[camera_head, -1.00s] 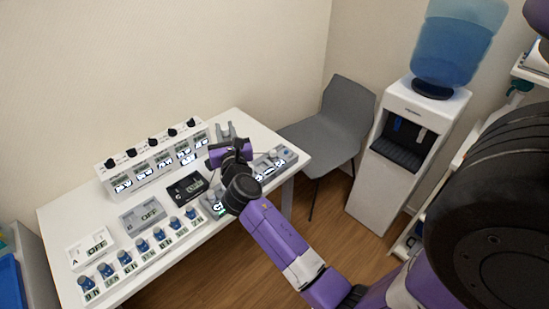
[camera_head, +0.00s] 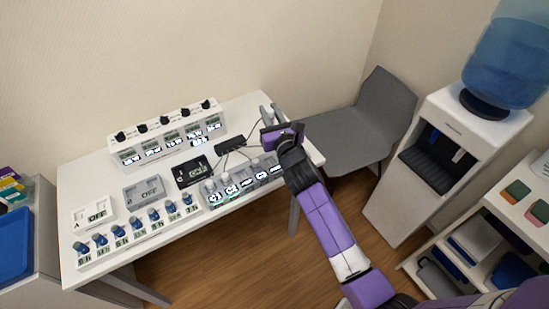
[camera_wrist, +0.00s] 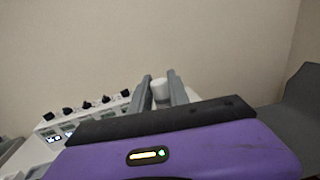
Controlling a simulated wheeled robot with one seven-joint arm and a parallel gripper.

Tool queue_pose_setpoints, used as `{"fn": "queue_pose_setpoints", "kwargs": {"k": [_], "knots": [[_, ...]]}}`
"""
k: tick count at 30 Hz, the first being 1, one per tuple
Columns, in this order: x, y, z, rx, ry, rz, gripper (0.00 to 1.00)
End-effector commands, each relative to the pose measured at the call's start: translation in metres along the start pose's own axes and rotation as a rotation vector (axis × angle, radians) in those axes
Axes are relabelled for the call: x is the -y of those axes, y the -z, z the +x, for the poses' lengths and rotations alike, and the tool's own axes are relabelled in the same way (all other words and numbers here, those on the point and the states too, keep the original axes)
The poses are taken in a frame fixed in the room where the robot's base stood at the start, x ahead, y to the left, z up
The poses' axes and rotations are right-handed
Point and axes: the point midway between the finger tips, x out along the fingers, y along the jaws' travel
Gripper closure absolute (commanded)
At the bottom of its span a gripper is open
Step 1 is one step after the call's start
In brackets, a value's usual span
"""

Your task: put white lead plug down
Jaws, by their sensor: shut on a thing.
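My gripper (camera_head: 271,115) is over the back right corner of the white table (camera_head: 246,105), its grey fingers pointing toward the wall. In the wrist view my gripper (camera_wrist: 160,88) is shut on a small white cylindrical piece, the white lead plug (camera_wrist: 161,93), held between the fingers. The plug is hard to make out in the head view. Whether it touches the table or hangs above it, I cannot tell.
A black block with thin dark cables (camera_head: 231,145) lies left of my gripper. A unit with white knobs (camera_head: 240,184) stands at the table's front right. A multi-display unit (camera_head: 168,139) stands at the back. A grey chair (camera_head: 362,125) is close on the right.

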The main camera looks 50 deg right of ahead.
Motion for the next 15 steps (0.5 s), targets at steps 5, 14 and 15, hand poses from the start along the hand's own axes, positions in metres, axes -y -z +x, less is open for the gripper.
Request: {"fn": "queue_pose_setpoints", "kwargs": {"k": [5, 14, 15], "knots": [[0.000, 0.020, 0.000, -0.003, -0.002, -0.003, 1.00], [-0.001, 0.078, 0.000, -0.002, -0.004, 0.000, 1.00], [-0.001, 0.085, 0.000, -0.002, -0.004, 0.000, 1.00]]}}
